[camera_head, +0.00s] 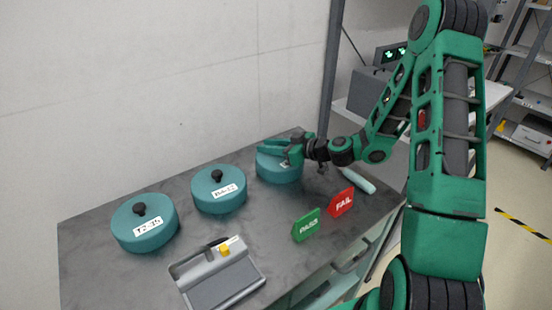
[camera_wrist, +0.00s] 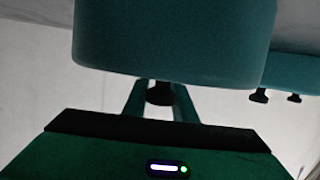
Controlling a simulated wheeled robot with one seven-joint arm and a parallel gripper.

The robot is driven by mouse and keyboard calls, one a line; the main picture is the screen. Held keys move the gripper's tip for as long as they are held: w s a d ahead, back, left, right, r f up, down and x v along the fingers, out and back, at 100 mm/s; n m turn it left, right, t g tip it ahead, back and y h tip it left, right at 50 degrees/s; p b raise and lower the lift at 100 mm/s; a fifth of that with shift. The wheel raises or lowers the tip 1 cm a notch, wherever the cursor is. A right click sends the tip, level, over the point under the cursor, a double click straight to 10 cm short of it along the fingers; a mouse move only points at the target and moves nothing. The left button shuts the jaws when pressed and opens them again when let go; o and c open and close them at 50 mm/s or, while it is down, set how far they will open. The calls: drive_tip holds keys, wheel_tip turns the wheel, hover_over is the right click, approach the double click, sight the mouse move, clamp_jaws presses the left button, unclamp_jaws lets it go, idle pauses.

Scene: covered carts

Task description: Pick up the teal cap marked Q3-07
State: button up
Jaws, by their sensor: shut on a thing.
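Three teal caps with black knobs and white labels stand on the dark tabletop in the head view: a left cap (camera_head: 145,228), a middle cap (camera_head: 220,200) and a far right cap (camera_head: 275,171). My gripper (camera_head: 270,147) is at the top of the far right cap, whose label is mostly hidden by it, so I cannot read it. In the wrist view the cap body (camera_wrist: 170,45) fills the top, and my gripper (camera_wrist: 159,98) is shut on its black knob (camera_wrist: 160,94). I cannot tell whether the cap touches the tabletop. The other labels are too small to read surely.
A grey tray (camera_head: 217,278) with a yellow piece lies at the table's front. A green PASS sign (camera_head: 306,225) and a red FAIL sign (camera_head: 341,203) stand right of it. A pale teal handled object (camera_head: 358,181) lies near the right edge. A grey post (camera_head: 331,70) rises behind.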

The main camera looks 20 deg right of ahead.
drive_tip(key=shift+s+d+f, duration=0.1)
drive_tip(key=shift+f, duration=0.2)
